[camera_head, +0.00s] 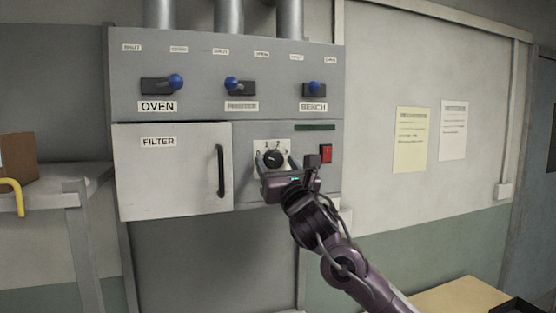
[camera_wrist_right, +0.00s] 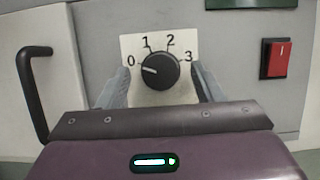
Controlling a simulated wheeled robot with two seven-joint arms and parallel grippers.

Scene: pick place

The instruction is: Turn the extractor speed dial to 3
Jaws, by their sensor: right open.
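The extractor speed dial (camera_head: 273,158) is a black round knob on a white plate marked 0, 1, 2 and 3, on the grey panel. In the right wrist view the dial (camera_wrist_right: 159,70) shows a white pointer line aimed left, close to the 0. My right gripper (camera_head: 274,165) is open in front of the dial. In the right wrist view its fingers (camera_wrist_right: 163,85) stand on the left and right of the knob, with a gap on each side. Whether the fingertips reach past the knob's face is hard to tell. My left gripper is not in view.
A red switch (camera_head: 326,153) sits right of the dial. A black handle (camera_head: 221,171) on the FILTER door (camera_head: 170,185) stands out to the left. Levers with blue knobs (camera_head: 176,81) line the panel above. A shelf (camera_head: 60,175) is at far left, a wooden surface (camera_head: 450,298) at lower right.

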